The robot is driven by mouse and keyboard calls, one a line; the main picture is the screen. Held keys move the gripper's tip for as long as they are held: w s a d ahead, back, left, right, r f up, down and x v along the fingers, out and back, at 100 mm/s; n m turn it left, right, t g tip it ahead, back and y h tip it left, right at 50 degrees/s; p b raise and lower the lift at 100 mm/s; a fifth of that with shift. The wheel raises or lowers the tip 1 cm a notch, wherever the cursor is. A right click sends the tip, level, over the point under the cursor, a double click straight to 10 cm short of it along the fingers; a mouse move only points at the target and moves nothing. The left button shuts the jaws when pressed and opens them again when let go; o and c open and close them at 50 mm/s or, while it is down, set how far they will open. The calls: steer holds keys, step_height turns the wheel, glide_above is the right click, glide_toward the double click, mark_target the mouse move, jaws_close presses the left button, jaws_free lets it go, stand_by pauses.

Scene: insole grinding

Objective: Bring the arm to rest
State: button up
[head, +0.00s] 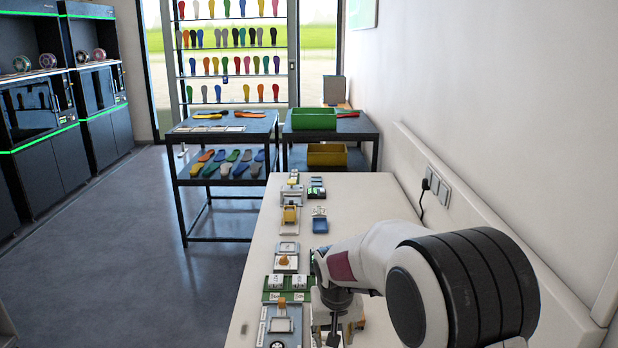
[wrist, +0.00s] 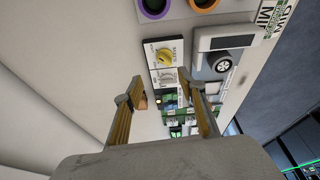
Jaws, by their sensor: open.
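My gripper (head: 332,322) hangs low over the near part of the white bench (head: 256,273) in the head view, partly hidden by my own arm. In the wrist view my gripper (wrist: 166,97) shows two yellowish fingers spread well apart. Nothing is held between them. Beyond the fingers lie a small module with a yellow knob (wrist: 163,56) and a white module with a dark round wheel (wrist: 220,63). I cannot tell whether the fingertips touch anything.
Electronic modules line the bench's left side, including a green board (head: 272,296) close to my gripper. A white wall (head: 480,90) with sockets (head: 437,187) bounds the right. Behind stand dark tables with a green bin (head: 313,119) and insoles. The floor (head: 120,260) at left is clear.

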steer(key=s+d+r+t, duration=0.1)
steer(key=s+d+r, duration=0.2)
steer(key=s, duration=0.8)
steer(key=s+d+r, duration=0.4)
steer(key=s+r, duration=0.4)
steer(key=s, duration=0.4)
steer(key=s+d+r+m+t, duration=0.1)
steer(key=s+d+r, duration=0.3)
steer(key=s, duration=0.7)
steer(key=shift+s+r+t, duration=0.3)
steer(key=shift+r, duration=0.5)
steer(key=shift+d, duration=0.1)
stand_by(1.2)
